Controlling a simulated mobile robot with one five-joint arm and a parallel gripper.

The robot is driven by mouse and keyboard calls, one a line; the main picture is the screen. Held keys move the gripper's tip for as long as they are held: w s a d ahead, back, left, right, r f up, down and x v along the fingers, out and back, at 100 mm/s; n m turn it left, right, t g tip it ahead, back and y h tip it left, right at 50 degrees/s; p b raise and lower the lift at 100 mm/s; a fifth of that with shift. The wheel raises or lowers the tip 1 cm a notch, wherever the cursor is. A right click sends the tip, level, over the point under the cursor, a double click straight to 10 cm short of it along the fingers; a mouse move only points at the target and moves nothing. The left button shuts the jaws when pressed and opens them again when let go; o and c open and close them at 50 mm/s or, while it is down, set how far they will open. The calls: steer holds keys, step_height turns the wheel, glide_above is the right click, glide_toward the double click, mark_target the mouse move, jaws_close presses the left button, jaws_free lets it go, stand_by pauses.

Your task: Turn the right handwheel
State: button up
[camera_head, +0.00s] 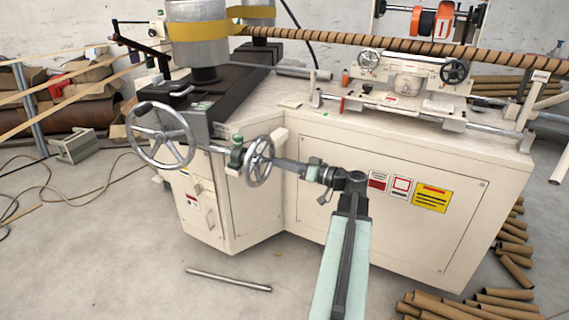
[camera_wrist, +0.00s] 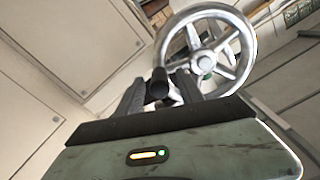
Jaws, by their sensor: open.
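The right handwheel (camera_head: 259,161) is a silver spoked wheel on the front of the cream machine, seen nearly edge-on in the head view. It fills the upper middle of the wrist view (camera_wrist: 238,60). My gripper (camera_head: 275,162) reaches in from the right, its fingers at the wheel's right side. In the wrist view the jaws (camera_wrist: 160,92) are open, with a dark round knob (camera_wrist: 158,80) showing between them, near the wheel's left rim. I cannot tell whether the jaws touch the knob.
A larger handwheel (camera_head: 160,136) with a black knob stands to the left. The machine's cream panel (camera_head: 345,148) lies behind my arm. A metal rod (camera_head: 228,279) and cardboard tubes (camera_head: 450,305) lie on the floor. The floor at front left is mostly clear.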

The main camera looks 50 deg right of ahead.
steer(key=shift+w+a, duration=0.1)
steer(key=shift+w, duration=0.2)
steer(key=shift+c, duration=0.2)
jaws_close()
stand_by(1.1)
